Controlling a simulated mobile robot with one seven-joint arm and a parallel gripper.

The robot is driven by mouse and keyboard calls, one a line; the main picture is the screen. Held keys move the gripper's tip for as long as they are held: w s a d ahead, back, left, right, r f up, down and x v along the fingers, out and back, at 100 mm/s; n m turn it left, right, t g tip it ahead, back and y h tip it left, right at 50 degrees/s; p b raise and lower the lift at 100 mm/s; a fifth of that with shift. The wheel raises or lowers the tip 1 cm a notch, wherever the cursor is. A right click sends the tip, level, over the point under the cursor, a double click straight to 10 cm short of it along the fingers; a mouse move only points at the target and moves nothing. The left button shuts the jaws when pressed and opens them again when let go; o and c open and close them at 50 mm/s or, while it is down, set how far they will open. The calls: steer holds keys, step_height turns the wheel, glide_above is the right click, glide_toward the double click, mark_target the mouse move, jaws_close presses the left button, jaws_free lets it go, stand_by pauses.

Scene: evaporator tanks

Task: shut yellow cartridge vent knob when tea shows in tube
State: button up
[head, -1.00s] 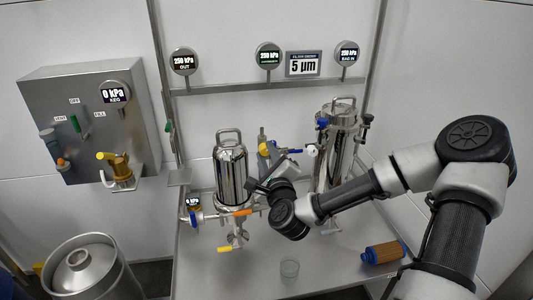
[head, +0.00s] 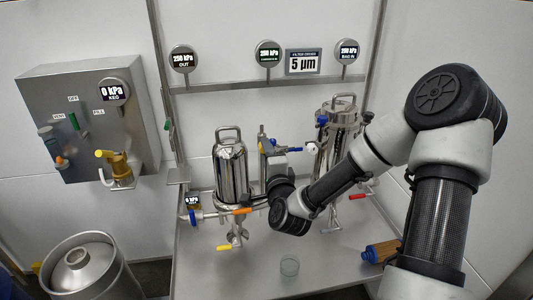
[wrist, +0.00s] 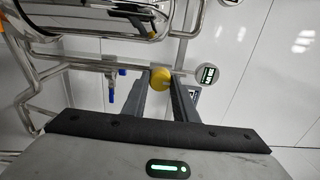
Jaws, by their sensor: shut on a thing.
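The yellow vent knob (wrist: 160,77) shows in the wrist view as a round yellow cap between the two fingertips. My gripper (wrist: 161,80) is shut on it. In the head view my gripper (head: 266,150) reaches up beside the steel cartridge housing (head: 230,175), on its right, and the knob is hidden. No tea can be made out in any tube at this size.
A second steel housing (head: 336,140) stands to the right, behind my arm. A keg (head: 78,258) stands at lower left. A control box (head: 85,120) hangs on the left wall.

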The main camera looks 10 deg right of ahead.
stand_by(0.5)
steer(key=o, duration=1.1)
steer(key=shift+c, duration=0.2)
steer(key=s+p, duration=1.6)
steer(key=s, duration=0.1)
steer(key=shift+s+p, duration=0.2)
steer(key=shift+p, duration=0.15)
